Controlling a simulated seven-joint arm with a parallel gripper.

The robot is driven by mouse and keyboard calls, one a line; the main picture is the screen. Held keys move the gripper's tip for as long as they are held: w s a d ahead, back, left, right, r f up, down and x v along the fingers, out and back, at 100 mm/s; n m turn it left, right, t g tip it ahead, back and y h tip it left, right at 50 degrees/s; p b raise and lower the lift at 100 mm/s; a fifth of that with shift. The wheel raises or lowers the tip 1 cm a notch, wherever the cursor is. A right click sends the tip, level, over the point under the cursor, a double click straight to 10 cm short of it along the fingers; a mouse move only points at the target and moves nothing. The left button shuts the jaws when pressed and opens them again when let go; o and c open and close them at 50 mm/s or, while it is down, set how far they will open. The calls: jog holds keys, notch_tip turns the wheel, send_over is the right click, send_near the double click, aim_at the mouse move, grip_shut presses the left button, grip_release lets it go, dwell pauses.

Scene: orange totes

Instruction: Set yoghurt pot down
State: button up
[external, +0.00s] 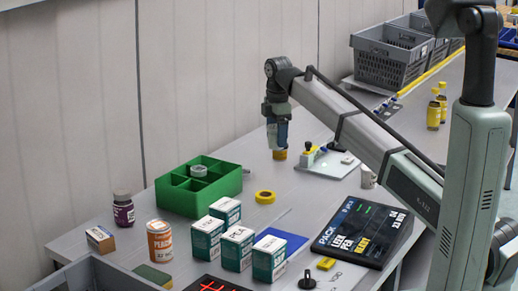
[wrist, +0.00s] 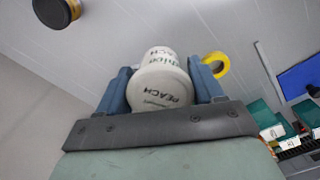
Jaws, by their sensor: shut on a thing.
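The yoghurt pot (wrist: 162,92) is white with dark "PEACH" lettering, and it sits between the two blue fingers of my gripper (wrist: 162,78) in the wrist view. The fingers are shut on its sides. In the external view my gripper (external: 278,136) points down over the far part of the grey table, beyond the green divided box. The pot is mostly hidden there by the fingers. I cannot tell whether it touches the table.
A yellow tape roll (external: 265,197) lies near the green box (external: 222,192). A small yellow-brown item (external: 280,154) shows just under my gripper. A white board (external: 325,164) with a bottle stands to the right. Teal cartons (external: 238,248) stand nearer. Bare table surrounds the tape.

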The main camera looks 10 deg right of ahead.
jog(key=shift+s+d+f+m, duration=0.3)
jog(key=shift+s+f+m, duration=0.4)
jog(key=shift+f, duration=1.1)
jog(key=shift+s+d+f+m, duration=0.25)
jog(key=shift+s+f+m, duration=0.45)
jog(key=shift+f, duration=1.1)
jog(key=shift+s+d+f+m, duration=0.3)
jog(key=shift+s+f+m, duration=0.4)
jog(key=shift+f, duration=1.1)
jog(key=shift+w+f, duration=0.1)
jog(key=o, duration=1.1)
jog(key=shift+o, duration=0.2)
notch_tip(320, 180, up, 12)
